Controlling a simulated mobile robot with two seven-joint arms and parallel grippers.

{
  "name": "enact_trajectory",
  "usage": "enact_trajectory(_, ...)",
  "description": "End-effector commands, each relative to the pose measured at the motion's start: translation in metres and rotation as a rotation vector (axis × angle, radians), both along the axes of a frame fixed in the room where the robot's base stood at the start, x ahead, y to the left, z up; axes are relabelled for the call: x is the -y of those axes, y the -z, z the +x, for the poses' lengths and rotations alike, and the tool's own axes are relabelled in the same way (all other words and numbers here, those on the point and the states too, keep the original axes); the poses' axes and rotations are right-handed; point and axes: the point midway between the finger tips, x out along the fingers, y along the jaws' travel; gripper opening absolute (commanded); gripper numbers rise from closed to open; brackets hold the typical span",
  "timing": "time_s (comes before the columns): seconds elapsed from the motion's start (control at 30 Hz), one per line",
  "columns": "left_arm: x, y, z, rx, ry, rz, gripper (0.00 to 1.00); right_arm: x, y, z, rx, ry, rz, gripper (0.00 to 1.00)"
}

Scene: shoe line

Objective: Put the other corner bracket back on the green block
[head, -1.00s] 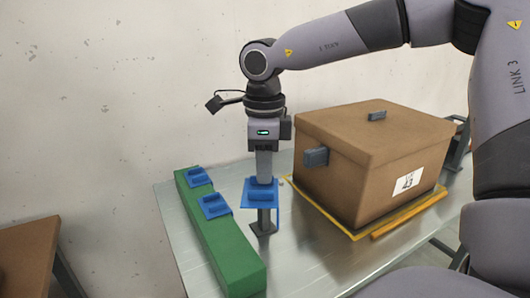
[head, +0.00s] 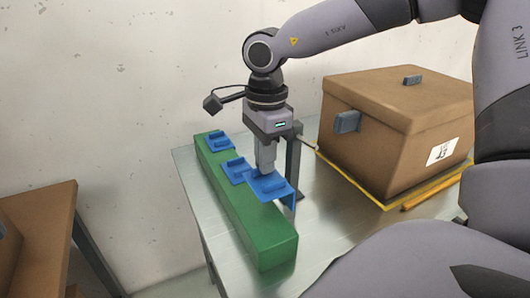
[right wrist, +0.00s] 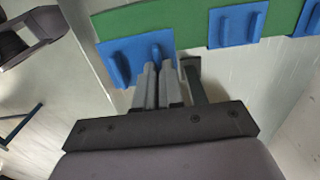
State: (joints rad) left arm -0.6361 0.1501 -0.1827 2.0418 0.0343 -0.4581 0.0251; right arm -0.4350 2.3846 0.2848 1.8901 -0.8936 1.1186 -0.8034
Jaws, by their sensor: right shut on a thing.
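The long green block (head: 262,236) lies on the metal table, with two blue corner brackets on it: one at its far end (head: 218,140) and one nearer (head: 235,169). My right gripper (head: 265,172) is shut on a third blue corner bracket (head: 272,187), at the right edge of the block beside the nearer bracket. Its flange hangs down on the block's right side. In the right wrist view the held bracket (right wrist: 118,62) overlaps the edge of the green block (right wrist: 160,17). I cannot tell whether it touches the block. My left gripper is not in view.
A dark grey post stand (head: 293,160) stands just behind and right of the held bracket. A brown box (head: 385,130) with grey handles sits on a yellow-edged mat at right. A brown table (head: 40,230) is at left.

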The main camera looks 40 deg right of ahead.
Motion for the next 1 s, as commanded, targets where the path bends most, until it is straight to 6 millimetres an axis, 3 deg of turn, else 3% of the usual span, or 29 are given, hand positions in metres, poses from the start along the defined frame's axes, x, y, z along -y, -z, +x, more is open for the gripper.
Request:
enact_trajectory(0.5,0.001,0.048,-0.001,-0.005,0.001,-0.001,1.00,0.000,0.057,0.000,0.000,0.000,-0.001,0.00)
enact_trajectory(1.0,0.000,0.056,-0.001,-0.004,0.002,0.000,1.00,0.000,0.065,0.000,0.000,0.001,-0.001,0.00)
